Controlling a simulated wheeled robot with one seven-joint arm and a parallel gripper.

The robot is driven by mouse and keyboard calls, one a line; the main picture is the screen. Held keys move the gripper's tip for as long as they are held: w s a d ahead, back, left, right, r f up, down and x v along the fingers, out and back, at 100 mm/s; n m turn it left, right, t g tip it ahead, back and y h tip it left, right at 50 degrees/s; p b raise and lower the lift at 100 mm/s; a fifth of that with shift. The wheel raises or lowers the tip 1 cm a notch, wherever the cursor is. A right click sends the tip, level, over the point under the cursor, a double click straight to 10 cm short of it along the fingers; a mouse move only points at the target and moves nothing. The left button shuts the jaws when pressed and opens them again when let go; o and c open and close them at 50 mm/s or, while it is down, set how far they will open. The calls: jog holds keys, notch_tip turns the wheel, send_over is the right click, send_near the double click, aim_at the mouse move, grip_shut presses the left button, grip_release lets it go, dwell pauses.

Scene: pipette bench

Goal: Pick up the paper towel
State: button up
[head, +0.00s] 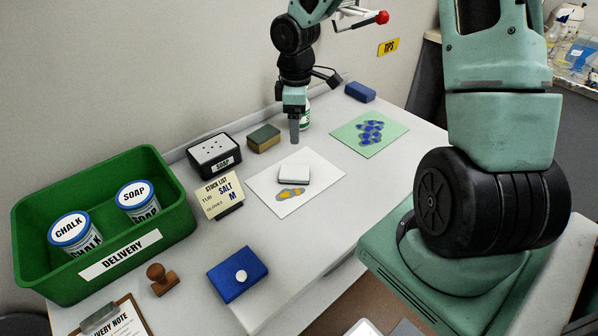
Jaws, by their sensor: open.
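A small white folded pad (294,175), which looks like the paper towel, lies on a white sheet (322,168) in the middle of the bench. A yellow-grey stain (290,192) shows on the sheet just in front of the pad. My gripper (294,138) points down above the bench, behind the pad and apart from it. It is open and seen edge-on, with nothing visible between its fingers.
Near the gripper are a sponge (263,138), a black holed box (214,156) and a stock list card (220,196). A green sheet with blue blobs (352,138) lies to the right. A green delivery crate (165,215) stands left, a blue block (250,282) in front.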

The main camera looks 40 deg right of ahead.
send_over(295, 172)
jog(key=f, duration=0.9)
jog(key=shift+d+f+b, duration=0.2)
jog(key=shift+f+b, duration=0.1)
jog(key=shift+w+a+f, duration=0.1)
jog(key=shift+a+f, duration=0.05)
jog(key=shift+f, duration=1.3)
jog(key=shift+a+f, duration=0.1)
jog(key=shift+f, duration=1.3)
jog(key=c, duration=1.1)
jog(key=shift+c, duration=0.2)
